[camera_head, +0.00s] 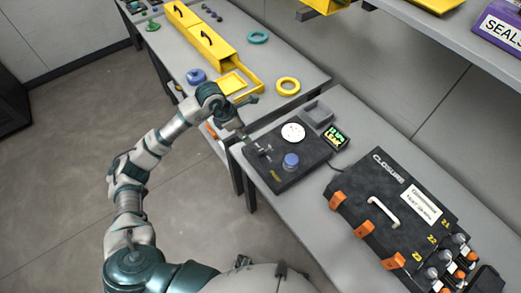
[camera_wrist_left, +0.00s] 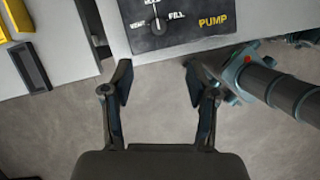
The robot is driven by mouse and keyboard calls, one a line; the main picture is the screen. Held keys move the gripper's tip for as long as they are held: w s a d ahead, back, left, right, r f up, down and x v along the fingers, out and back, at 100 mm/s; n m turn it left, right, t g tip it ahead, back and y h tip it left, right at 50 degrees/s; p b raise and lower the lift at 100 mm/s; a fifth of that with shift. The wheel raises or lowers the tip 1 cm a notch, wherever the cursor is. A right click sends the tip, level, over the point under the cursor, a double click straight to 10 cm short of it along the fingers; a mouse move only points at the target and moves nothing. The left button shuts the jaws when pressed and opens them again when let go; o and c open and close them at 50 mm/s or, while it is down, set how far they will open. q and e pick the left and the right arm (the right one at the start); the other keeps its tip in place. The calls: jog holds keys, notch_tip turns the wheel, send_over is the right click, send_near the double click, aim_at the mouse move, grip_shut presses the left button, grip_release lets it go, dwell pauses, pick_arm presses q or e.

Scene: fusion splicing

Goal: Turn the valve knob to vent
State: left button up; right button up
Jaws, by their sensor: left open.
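The valve knob (camera_wrist_left: 157,27) is small and dark on a black panel (camera_wrist_left: 205,38), among the labels VENT, FILL and a cut-off one at the top edge. Its pale mark seems to point up, between VENT and FILL. In the head view the valve knob (camera_head: 265,150) sits on the black test box (camera_head: 284,180), left of a blue pump knob (camera_head: 291,161). My left gripper (camera_wrist_left: 158,78) is open and empty, its fingers apart over the floor, short of the panel edge. In the head view my left gripper (camera_head: 247,117) is beside the box's far left corner.
A white round gauge (camera_head: 293,132) and a green-lit display (camera_head: 335,138) reading LEAK are near the knob. A grey tray (camera_head: 317,113) is behind. The black CLOSURE case (camera_head: 385,190) stands right. Yellow bins and rings are on the far table (camera_head: 240,60).

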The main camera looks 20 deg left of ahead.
pick_arm(q)
send_over(260, 151)
jog(key=s+a, duration=0.1)
jog(key=a, duration=0.2)
notch_tip(260, 151, down, 11)
jog(key=shift+s+d, duration=0.15)
jog(key=x, duration=0.2)
jog(key=d+x, duration=0.1)
jog(key=x, duration=0.1)
jog(key=shift+d+f, duration=0.3)
jog(key=shift+f, duration=0.1)
jog(key=shift+a, duration=0.4)
jog(key=c, duration=0.4)
jog(key=shift+a, duration=0.1)
jog(key=c, duration=0.7)
jog(key=shift+d, duration=0.2)
grip_shut()
